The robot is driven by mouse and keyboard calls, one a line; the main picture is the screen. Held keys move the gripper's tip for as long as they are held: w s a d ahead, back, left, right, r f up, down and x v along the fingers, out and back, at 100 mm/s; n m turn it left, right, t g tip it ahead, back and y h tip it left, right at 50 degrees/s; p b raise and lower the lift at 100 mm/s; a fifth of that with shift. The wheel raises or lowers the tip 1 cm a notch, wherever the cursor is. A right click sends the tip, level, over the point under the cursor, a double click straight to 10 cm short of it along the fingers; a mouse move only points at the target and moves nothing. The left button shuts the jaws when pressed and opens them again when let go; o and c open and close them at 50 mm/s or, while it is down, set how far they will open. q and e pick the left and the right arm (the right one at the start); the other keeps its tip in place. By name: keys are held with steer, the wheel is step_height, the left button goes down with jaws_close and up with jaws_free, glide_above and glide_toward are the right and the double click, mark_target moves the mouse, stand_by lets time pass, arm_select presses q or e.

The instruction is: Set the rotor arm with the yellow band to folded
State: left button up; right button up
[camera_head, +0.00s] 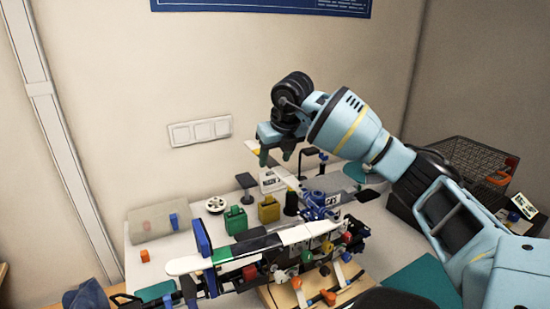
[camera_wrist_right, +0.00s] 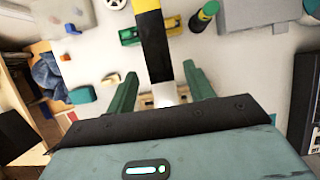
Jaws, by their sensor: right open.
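The rotor arm with the yellow band (camera_wrist_right: 154,45) is a black bar with a yellow end in the right wrist view. It runs up the picture between the fingers of my right gripper (camera_wrist_right: 162,88). The gripper is open, with one green finger on each side of the bar's pale lower end, and I see no contact. The arm's joint is hidden. My left gripper is not in view.
A long white, black and green assembly (camera_head: 190,264) lies across the table's front. A green block (camera_head: 236,220), a yellow block (camera_head: 268,210) and a white spool (camera_head: 215,204) stand behind it. A wire basket (camera_head: 475,160) is at the right. The wall is close behind.

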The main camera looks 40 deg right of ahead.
steer(key=shift+w+f, duration=0.1)
steer(key=shift+f, duration=0.15)
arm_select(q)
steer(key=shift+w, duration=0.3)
arm_select(e)
jaws_close()
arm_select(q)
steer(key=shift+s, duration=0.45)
